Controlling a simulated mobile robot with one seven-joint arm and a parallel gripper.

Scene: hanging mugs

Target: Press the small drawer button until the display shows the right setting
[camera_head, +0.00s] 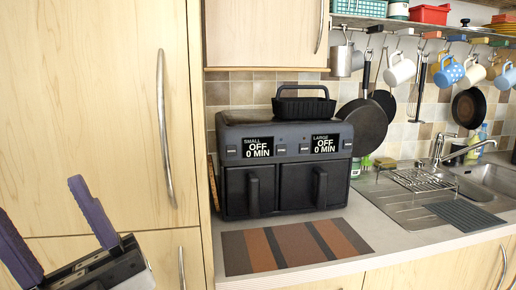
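A black air fryer (286,150) with two drawers stands on the counter. Its left display (257,147) is labelled SMALL and reads OFF, 0 MIN. Its right display (324,144) is labelled LARGE and reads OFF, 0 MIN. Small buttons flank each display; one is left of the SMALL display (231,150) and another is right of it (281,149). Both drawers, the left one (235,190) and the right one (297,185), are shut. My gripper (38,197) is at the lower left, with its two purple fingers spread and nothing between them. It is well apart from the air fryer.
A striped mat (293,247) lies before the air fryer. A black basket-like item (303,104) sits on top. Tall wooden cabinets (90,110) stand at the left. Mugs and pans (363,122) hang from a rail; a sink (490,180) is at the right.

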